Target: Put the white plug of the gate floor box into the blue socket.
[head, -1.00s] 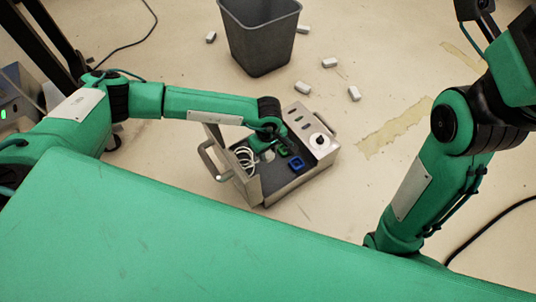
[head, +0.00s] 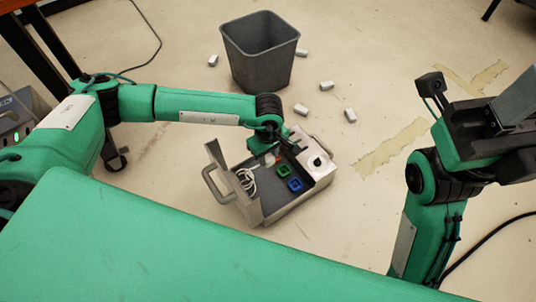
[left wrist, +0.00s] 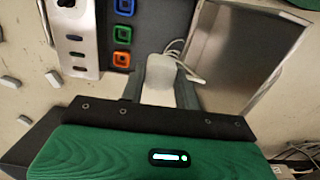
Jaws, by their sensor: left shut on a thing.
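The floor box (head: 270,208) stands open on the floor, with its lid upright on the left. Its blue socket (head: 295,185) lies nearest the front of a row and also shows in the left wrist view (left wrist: 124,7). My left gripper (head: 268,151) reaches into the box from above, behind the green socket (head: 283,170). In the left wrist view its fingers are shut on the white plug (left wrist: 160,72), apart from the sockets and beside the orange one (left wrist: 121,59). The white cable (head: 247,182) is coiled by the lid. My right gripper (head: 512,125) is raised at the right edge; its fingertips are unclear.
A grey bin (head: 262,55) stands behind the box. Several small white blocks (head: 326,85) lie around it. A silver panel with a round black-centred fitting (head: 316,162) is at the box's right end. Floor right of the box is free, with worn tape (head: 390,145).

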